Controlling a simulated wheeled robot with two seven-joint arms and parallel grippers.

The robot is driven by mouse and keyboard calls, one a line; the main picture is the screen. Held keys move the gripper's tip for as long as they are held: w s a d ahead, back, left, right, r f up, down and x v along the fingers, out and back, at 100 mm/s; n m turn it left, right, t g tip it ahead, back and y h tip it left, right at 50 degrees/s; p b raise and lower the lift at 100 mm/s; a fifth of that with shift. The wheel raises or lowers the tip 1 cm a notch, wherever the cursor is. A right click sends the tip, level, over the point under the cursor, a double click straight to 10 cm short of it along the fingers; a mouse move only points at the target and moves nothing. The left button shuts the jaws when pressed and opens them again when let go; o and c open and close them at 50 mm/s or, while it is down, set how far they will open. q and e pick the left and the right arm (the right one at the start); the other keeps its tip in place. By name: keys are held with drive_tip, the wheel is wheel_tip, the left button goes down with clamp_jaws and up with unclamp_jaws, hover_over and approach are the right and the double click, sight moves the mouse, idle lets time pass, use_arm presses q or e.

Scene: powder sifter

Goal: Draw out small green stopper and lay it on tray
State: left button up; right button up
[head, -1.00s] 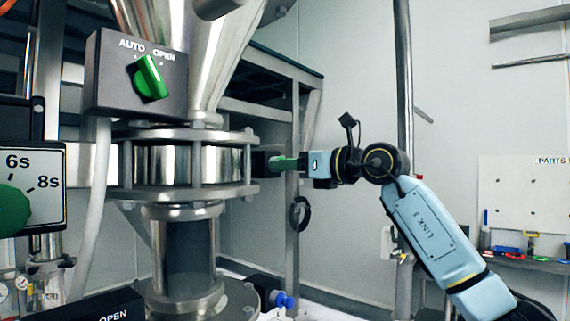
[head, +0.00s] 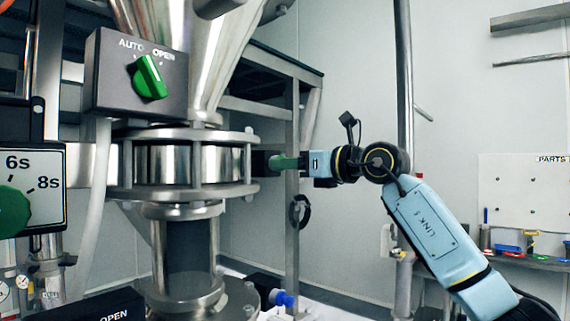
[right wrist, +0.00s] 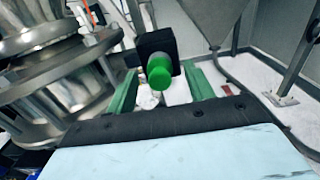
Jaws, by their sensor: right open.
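The small green stopper (right wrist: 158,72) sticks out of a black block, its rounded end facing the right wrist camera. My right gripper (right wrist: 160,90) is open, with one green finger on each side of the stopper's line; I cannot tell whether either touches it. In the head view my right gripper (head: 284,163) is level with the dark block (head: 262,163) on the right side of the steel sifter body, and its green fingers reach toward that block. The stopper cannot be told apart from the fingers there. I cannot make out the tray. My left gripper is out of view.
The steel sifter (head: 190,165) with its flanges stands close to the left of the gripper. A box with a green AUTO/OPEN knob (head: 150,77) is up and left. A metal frame post (head: 292,220) stands behind the gripper. A blue-ended fitting (head: 284,298) is below.

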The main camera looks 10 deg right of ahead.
drive_tip(key=shift+c, duration=0.2)
clamp_jaws()
drive_tip(key=shift+b+v, duration=1.75)
drive_tip(key=shift+v, duration=1.2)
